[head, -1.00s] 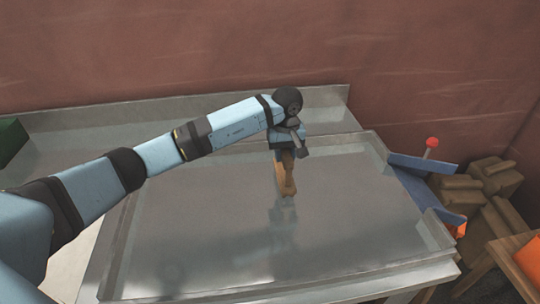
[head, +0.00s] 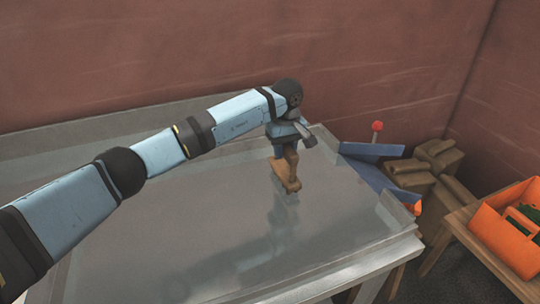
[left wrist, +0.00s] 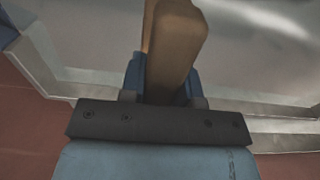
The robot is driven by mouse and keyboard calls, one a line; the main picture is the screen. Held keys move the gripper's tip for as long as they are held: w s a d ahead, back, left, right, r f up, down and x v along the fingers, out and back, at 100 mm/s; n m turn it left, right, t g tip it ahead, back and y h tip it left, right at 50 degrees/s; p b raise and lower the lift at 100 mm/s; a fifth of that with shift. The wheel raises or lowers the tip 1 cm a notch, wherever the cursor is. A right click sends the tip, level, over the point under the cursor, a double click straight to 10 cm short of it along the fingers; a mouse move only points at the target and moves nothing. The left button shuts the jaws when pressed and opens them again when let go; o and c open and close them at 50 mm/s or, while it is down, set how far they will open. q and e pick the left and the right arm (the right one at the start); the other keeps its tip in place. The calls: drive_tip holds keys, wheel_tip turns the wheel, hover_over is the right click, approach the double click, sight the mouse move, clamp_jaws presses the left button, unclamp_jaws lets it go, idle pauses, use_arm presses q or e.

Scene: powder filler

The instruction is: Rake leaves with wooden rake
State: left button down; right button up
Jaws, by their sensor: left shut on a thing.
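The wooden rake (head: 286,178) is a tan-brown wooden piece that hangs below my left gripper (head: 288,150), over the grey metal table top (head: 190,215). My left gripper is shut on it. In the left wrist view the rake (left wrist: 176,40) rises from between the blue fingers (left wrist: 160,85). The rake's lower end is close to the table surface; I cannot tell if it touches. I see no leaves on the table. My right gripper is not in view.
A blue chute (head: 372,175) and a red-knobbed lever (head: 377,127) stand at the table's right end. An orange crate (head: 505,235) sits on a wooden stand (head: 455,222) at right. A reddish wall (head: 200,50) closes the back.

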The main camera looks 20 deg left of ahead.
use_arm(q)
drive_tip(key=w+d+b, duration=0.4)
drive_tip(key=d, duration=0.3)
drive_tip(key=w+d+b, duration=0.3)
drive_tip(key=w+d, duration=0.1)
drive_tip(key=d, duration=0.4)
wheel_tip(320, 180, up, 6)
drive_tip(key=p, duration=0.4)
drive_tip(key=shift+s+r, duration=0.15)
drive_tip(key=shift+r, duration=0.1)
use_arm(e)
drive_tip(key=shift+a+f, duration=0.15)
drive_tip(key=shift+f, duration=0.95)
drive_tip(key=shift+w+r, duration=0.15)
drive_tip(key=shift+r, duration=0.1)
use_arm(q)
drive_tip(key=shift+f, duration=0.1)
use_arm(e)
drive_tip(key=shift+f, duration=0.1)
